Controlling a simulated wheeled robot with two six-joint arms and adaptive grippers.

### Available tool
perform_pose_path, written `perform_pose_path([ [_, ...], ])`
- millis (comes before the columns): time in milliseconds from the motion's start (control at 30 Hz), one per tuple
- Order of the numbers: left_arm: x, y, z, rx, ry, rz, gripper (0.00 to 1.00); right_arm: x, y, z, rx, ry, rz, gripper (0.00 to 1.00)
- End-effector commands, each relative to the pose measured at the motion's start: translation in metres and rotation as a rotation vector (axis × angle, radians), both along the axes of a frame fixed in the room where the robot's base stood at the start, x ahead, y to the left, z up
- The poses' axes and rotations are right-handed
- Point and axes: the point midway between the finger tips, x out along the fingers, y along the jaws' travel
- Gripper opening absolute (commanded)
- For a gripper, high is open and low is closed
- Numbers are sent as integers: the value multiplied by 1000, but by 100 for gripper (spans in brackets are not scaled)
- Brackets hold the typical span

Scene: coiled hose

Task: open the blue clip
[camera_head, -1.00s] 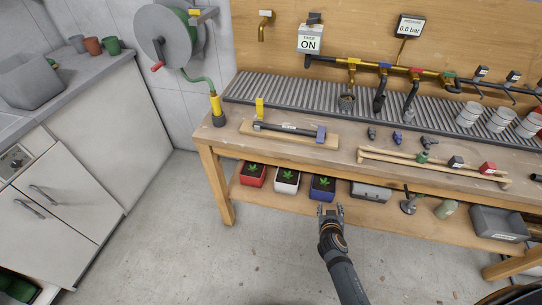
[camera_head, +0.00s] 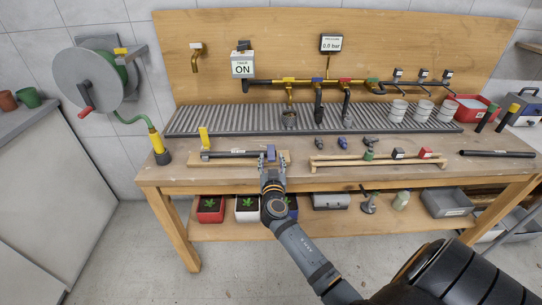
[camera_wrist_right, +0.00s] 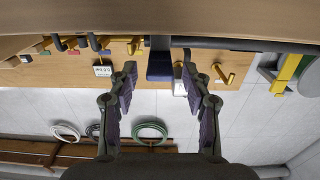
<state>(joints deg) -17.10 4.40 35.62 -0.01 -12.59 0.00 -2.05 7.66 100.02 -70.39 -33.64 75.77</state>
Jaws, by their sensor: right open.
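The blue clip (camera_head: 271,152) sits at the right end of a black pipe (camera_head: 230,154), which lies on a wooden board (camera_head: 196,162) near the front of the bench. A yellow clip (camera_head: 204,137) stands upright at the pipe's left end. My right gripper (camera_head: 272,165) is open and empty at the near side of the blue clip. In the right wrist view, which looks upside down, the blue clip (camera_wrist_right: 160,67) lies in line with the gap between the open fingers (camera_wrist_right: 160,80). Contact cannot be told. My left gripper is out of view.
A wooden rack (camera_head: 375,163) with several small fittings lies to the right on the bench (camera_head: 170,176). Small connectors (camera_head: 343,144) lie behind it. A ribbed drain strip (camera_head: 220,120) runs along the back. A hose reel (camera_head: 95,82) hangs at the left.

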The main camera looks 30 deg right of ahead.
Motion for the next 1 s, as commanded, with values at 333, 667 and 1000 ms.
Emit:
perform_pose_path([
  [333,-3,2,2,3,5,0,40,12,-8,-1,1,1,0,49],
  [667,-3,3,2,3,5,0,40,12,-8,-1,1,1,0,15],
  [1000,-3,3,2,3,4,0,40,12,-7,-1,1,2,0,0],
])
